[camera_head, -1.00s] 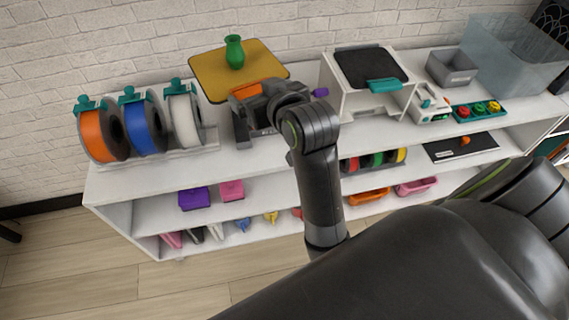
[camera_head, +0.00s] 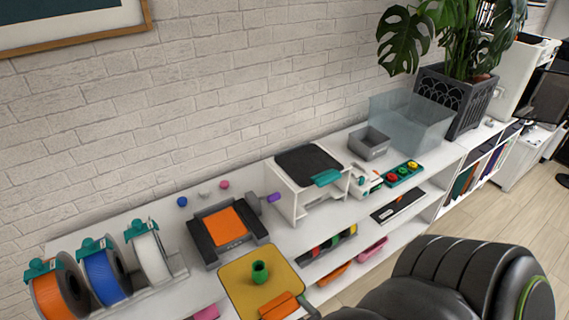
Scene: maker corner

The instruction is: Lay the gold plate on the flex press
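The gold plate (camera_head: 240,292) is at the bottom centre, with a green vase-shaped piece (camera_head: 260,272) standing on it and an orange tab (camera_head: 279,307) at its near edge. It overlaps the shelf's front edge in the view and appears to be held in the air. The flex press (camera_head: 228,230), dark with an orange pad and a purple-knobbed crank, stands on the shelf top behind the plate, its pad bare. My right gripper (camera_head: 306,306) shows only as a dark bit by the tab; its fingers are mostly hidden, but it appears shut on the plate. My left gripper is out of view.
Orange, blue and white spools (camera_head: 102,272) stand left of the press. A white stand (camera_head: 298,208) with a dark, teal-tabbed plate is to its right. Small blue, white and pink balls (camera_head: 182,201) lie behind the press. A grey bin (camera_head: 369,144) stands farther right.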

